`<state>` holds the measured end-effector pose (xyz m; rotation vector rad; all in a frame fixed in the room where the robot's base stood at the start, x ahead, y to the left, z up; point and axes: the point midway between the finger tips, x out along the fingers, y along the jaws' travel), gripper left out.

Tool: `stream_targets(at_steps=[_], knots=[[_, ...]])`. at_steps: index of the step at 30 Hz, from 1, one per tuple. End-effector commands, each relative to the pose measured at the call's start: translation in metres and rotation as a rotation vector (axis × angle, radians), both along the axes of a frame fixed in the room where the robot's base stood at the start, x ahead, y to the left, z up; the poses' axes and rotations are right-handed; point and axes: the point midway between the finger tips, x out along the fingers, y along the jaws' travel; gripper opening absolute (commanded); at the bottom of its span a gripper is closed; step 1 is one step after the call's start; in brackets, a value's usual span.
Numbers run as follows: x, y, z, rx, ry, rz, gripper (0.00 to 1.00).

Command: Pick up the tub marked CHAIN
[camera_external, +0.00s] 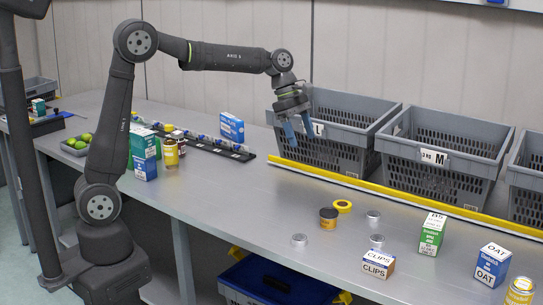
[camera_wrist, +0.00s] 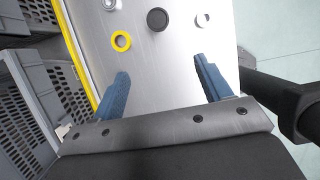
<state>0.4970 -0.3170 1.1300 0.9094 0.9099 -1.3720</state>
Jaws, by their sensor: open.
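No label reading CHAIN is legible in either view. A small dark round tub (camera_external: 328,218) with a yellow-brown band stands upright on the grey bench; its lettering is too small to read. In the wrist view a dark round top (camera_wrist: 157,19), which looks like this tub, shows near the top edge, beyond my fingertips. My gripper (camera_external: 301,138) is in the air in front of the left crate, back and left of the tub. In the wrist view its blue fingers (camera_wrist: 162,68) are apart with nothing between them.
A yellow ring (camera_external: 342,206) and several silver tins (camera_external: 299,239) lie close around the tub. The CLIPS box (camera_external: 378,264), a green-white carton (camera_external: 432,235) and the OAT box (camera_external: 492,265) stand to the right. A yellow rail (camera_external: 330,176) runs before grey crates (camera_external: 440,165).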

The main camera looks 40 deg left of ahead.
Motion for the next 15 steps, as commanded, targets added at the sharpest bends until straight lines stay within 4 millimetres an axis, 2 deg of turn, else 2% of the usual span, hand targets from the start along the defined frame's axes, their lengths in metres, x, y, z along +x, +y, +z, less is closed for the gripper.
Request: stream_targets(at_steps=[8, 11, 15], knots=[[0.000, -0.001, -0.001, 0.001, -0.009, -0.018, 0.71], [-0.001, -0.003, -0.004, 0.005, -0.051, -0.099, 0.71], [-0.004, -0.008, -0.012, 0.020, -0.166, -0.331, 0.71]])
